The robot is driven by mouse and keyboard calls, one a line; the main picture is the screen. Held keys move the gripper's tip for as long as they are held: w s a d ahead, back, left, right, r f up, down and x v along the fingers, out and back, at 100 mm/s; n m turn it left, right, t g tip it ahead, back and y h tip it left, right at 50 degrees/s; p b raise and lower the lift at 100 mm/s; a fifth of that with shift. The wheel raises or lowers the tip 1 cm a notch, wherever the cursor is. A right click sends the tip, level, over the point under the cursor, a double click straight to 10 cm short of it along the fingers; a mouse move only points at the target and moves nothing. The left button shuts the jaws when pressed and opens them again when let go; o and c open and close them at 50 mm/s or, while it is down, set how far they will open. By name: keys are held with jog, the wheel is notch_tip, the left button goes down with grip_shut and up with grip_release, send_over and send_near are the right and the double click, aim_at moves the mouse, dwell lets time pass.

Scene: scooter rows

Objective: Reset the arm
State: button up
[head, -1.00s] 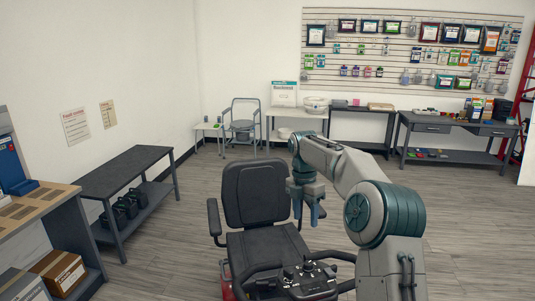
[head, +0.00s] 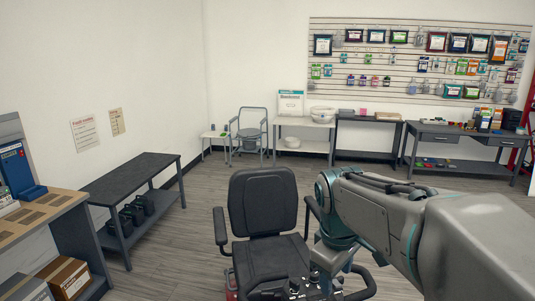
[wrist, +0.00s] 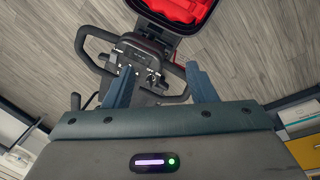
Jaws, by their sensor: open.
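My arm reaches in from the right in the head view, bent over the right side of a black mobility scooter (head: 265,205). My gripper is hidden behind the arm there. In the wrist view my gripper (wrist: 162,88) shows two blue fingers spread wide apart with nothing between them. It points down toward the scooter's tiller and handlebars (wrist: 140,62), which lie beyond the fingertips. I cannot tell the exact gap between fingers and handlebars. An open red-lined basket (wrist: 178,10) is at the top of the wrist view.
A dark bench (head: 130,178) stands at the left, beside a wood-topped counter (head: 40,215). Tables (head: 305,122) and a grey workbench (head: 460,131) line the back wall under a pegboard of packets (head: 420,60). The floor between the scooter and the back tables is clear.

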jog(key=s+d+f+m+t+y, duration=0.1)
jog(key=s+f+m, duration=0.4)
jog(key=s+m, duration=0.3)
jog(key=s, duration=0.3)
jog(key=shift+s+d+t, duration=0.2)
jog(key=shift+s+t, duration=0.15)
jog(key=shift+t, duration=0.05)
